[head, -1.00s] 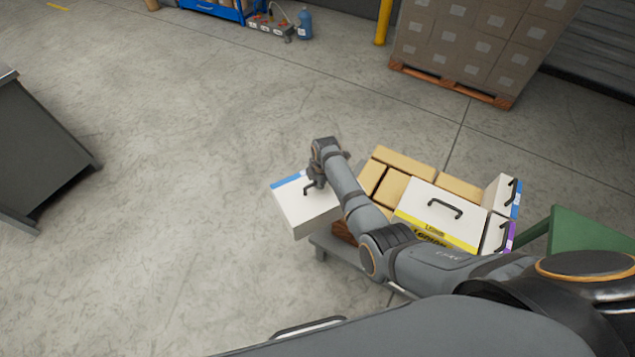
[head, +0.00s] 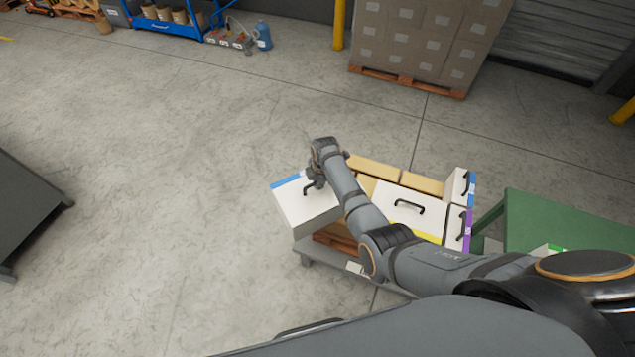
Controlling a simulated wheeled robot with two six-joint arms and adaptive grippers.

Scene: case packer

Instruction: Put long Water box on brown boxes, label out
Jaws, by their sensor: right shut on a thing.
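My right gripper (head: 316,180) is shut on the black handle of a white box with a blue strip (head: 306,208). The box hangs at the left end of the loaded cart, beside the brown boxes (head: 373,168) and partly past the cart's edge. Its label text cannot be read. My right arm hides part of the brown boxes. A white box with a yellow strip (head: 408,220) lies on the load, handle up. A white box with a blue strip (head: 458,186) and one with a purple strip (head: 457,226) stand at the right end. My left gripper is not in view.
The grey cart (head: 312,252) carries a wooden pallet under the load. A green table (head: 560,222) stands close on the right. A pallet of grey-brown cartons (head: 420,40) is behind. A dark cabinet (head: 28,215) is at left. The floor between is clear.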

